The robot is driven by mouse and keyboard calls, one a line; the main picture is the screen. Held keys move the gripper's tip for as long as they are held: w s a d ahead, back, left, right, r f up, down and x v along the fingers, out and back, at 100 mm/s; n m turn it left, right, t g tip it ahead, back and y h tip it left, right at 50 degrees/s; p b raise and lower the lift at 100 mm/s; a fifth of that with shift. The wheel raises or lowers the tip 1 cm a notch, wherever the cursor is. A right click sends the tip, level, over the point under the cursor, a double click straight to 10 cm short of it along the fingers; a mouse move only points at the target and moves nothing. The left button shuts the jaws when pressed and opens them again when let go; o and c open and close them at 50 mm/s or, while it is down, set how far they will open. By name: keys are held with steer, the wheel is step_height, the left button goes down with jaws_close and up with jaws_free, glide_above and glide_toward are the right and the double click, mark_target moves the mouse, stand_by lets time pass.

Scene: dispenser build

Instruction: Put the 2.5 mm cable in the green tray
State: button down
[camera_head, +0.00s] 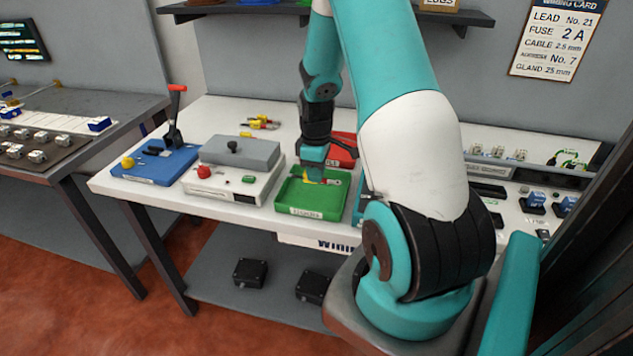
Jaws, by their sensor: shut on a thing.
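The green tray (297,199) sits on the white bench, with a pale label on its front. My gripper (314,167) points down over the tray's back half. It is shut on a small yellow thing (314,176) at its fingertips. I cannot tell whether this is the 2.5 mm cable, or whether it touches the tray floor. A small red and pale item shows in the tray, right of the fingertips. No size marking can be read on the held thing.
A red tray (343,158) stands just behind the green one. A grey-lidded box (238,153) and a blue lever tool (153,166) stand to the left. Several yellow and red pieces (261,123) lie behind. The wall card (557,40) reads "CABLE 2.5 mm".

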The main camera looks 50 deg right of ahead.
steer(key=shift+f, duration=2.05)
steer(key=shift+f, duration=0.15)
steer(key=c, duration=1.1)
jaws_free()
steer(key=shift+o, duration=0.2)
